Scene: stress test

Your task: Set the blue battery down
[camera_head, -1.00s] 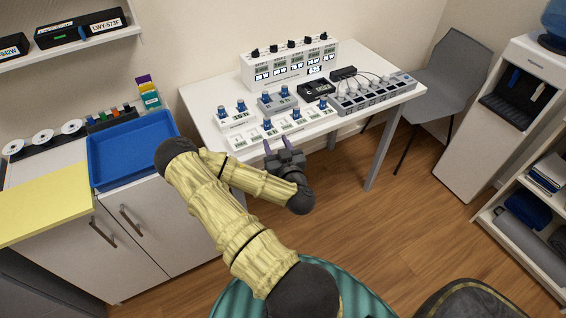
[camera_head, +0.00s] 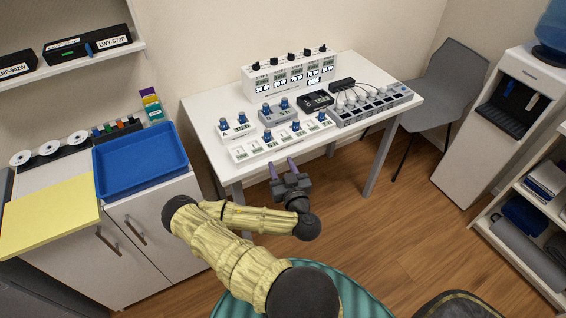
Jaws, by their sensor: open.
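My gripper (camera_head: 282,168) is open and empty, in front of the white table's (camera_head: 208,139) near edge. Its two purple fingers point toward the table and touch nothing that I can see. Several small blue batteries stand upright in holders on the table. Two are in the left white holder (camera_head: 238,129), two in the grey holder (camera_head: 277,116) behind. Others, such as the front-left battery (camera_head: 270,138), stand spaced along the long white front rack (camera_head: 283,143). Which one the task means I cannot tell.
A white panel with knobs and displays (camera_head: 290,76) stands at the table's back. A wired grey strip (camera_head: 375,107) lies at the right. A blue tray (camera_head: 140,161) sits on the left cabinet. A grey chair (camera_head: 442,95) and a water dispenser (camera_head: 490,125) stand at the right.

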